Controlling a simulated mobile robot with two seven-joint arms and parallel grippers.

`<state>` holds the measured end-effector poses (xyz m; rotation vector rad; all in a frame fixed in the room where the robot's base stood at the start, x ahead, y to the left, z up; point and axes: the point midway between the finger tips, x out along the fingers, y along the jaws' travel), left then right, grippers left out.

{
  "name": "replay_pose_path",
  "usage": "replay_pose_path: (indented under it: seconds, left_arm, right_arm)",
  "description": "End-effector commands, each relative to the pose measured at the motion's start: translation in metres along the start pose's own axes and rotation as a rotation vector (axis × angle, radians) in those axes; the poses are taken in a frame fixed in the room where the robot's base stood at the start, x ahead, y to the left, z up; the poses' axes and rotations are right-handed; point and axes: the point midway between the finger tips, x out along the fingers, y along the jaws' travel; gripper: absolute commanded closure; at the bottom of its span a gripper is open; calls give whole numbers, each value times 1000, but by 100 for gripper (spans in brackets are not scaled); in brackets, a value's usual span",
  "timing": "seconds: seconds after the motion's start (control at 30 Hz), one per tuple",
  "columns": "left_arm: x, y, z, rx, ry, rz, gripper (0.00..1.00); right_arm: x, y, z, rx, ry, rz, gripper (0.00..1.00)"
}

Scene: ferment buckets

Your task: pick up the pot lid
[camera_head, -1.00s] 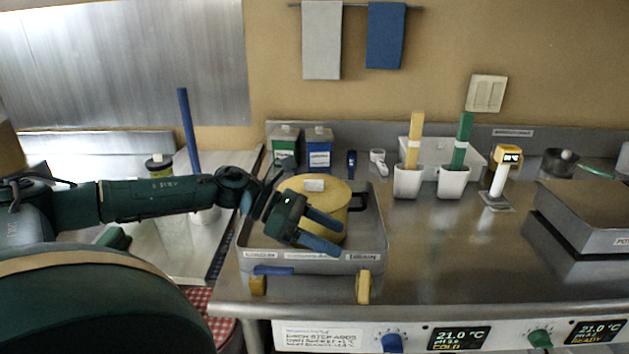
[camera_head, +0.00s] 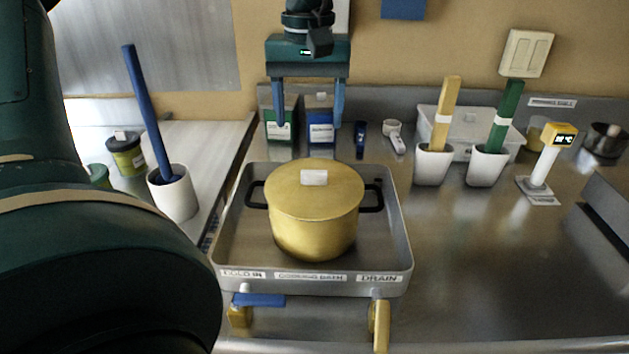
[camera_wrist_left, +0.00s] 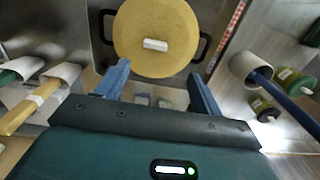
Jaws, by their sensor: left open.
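The pot lid (camera_head: 335,190) is a round gold disc with a small pale block-shaped handle (camera_head: 313,177) on top. It sits on the gold pot (camera_head: 314,232), which has black side handles and stands in a metal cooling bath tray (camera_head: 401,222). My left gripper (camera_head: 309,116) is above and behind the pot, pointing down, open and empty, with blue fingers apart. In the left wrist view the lid (camera_wrist_left: 152,24) and its handle (camera_wrist_left: 155,44) lie beyond the open fingers (camera_wrist_left: 158,80). My right gripper is not in view.
Green and blue boxes (camera_head: 320,133) stand behind the tray, below my left gripper. White cups (camera_head: 433,164) with a tan and a green upright stand to the right. A white cup (camera_head: 173,194) with a blue rod is left.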

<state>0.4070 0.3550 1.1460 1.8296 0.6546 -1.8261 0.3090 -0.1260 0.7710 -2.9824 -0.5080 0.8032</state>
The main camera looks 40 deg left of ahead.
Motion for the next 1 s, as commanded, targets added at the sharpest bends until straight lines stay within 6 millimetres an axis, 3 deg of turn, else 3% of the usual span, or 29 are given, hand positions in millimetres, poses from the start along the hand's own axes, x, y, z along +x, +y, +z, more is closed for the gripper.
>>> replay_pose_path:
  seconds: [0.1, 0.23, 0.47, 0.77, 1.0]
  left_arm:
    - [26, 0, 1, 0, -6, -1, 33]
    - [46, 0, 0, -2, -5, 0, 33]
    - [63, 2, 0, -3, -5, 2, 33]
    - [104, 8, -1, -3, -5, 2, 33]
    - [110, 8, -1, -4, -4, 4, 33]
  right_arm:
    - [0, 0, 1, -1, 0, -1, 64]
    - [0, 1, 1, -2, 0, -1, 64]
    - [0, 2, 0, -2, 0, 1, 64]
    - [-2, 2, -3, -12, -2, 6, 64]
    - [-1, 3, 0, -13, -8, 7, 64]
